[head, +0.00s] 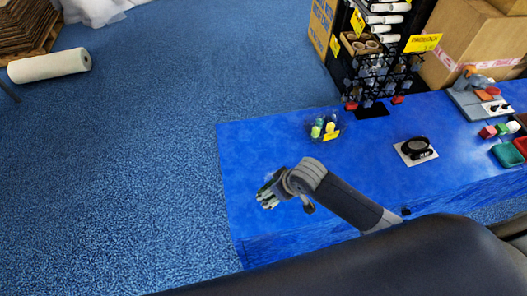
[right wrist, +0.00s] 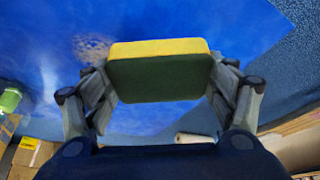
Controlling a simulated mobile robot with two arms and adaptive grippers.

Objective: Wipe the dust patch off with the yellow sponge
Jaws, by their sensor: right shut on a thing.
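The sponge (right wrist: 158,48) is yellow with a dark green face, and it fills the middle of the right wrist view. My right gripper (right wrist: 160,80) is shut on it, with one finger at each end. In the head view my right gripper (head: 268,193) is over the left part of the blue table, and the sponge is hard to make out there. The dust patch (right wrist: 92,46) is a brownish speckled spot on the blue surface, just left of the sponge in the right wrist view. I cannot make it out in the head view. My left gripper is not in view.
The blue table (head: 255,150) is bare around the gripper. Small bottles (head: 322,127) with a yellow tag stand behind it. A black tape roll (head: 416,148) lies on a white card to the right. A black rack (head: 378,70) stands at the back. Coloured trays (head: 508,154) are far right.

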